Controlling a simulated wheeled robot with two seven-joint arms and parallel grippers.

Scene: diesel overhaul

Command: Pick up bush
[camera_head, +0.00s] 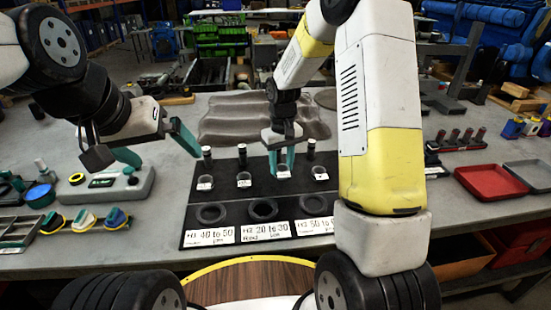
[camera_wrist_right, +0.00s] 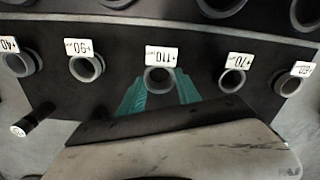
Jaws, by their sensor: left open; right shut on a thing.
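A row of small grey ring-shaped bushes with white number tags lies on a black board (camera_head: 228,170). My right gripper (camera_head: 282,170) points down at this row, its teal fingers shut on the bush tagged +110 (camera_wrist_right: 160,79). In the right wrist view the right gripper (camera_wrist_right: 158,94) has a finger on each side of that bush. It is in line with its neighbours; I cannot tell whether it touches the board. Other bushes (camera_head: 204,183) (camera_head: 243,180) (camera_head: 320,173) stay in the row. My left gripper (camera_head: 168,160) is open and empty above the table, left of the board.
Larger dark rings (camera_head: 263,209) lie along the board's front, with upright black plugs (camera_head: 242,155) behind. A grey moulded tray (camera_head: 240,115) is behind the board. Coloured handled tools (camera_head: 85,218) lie left; a red tray (camera_head: 490,181) is at right.

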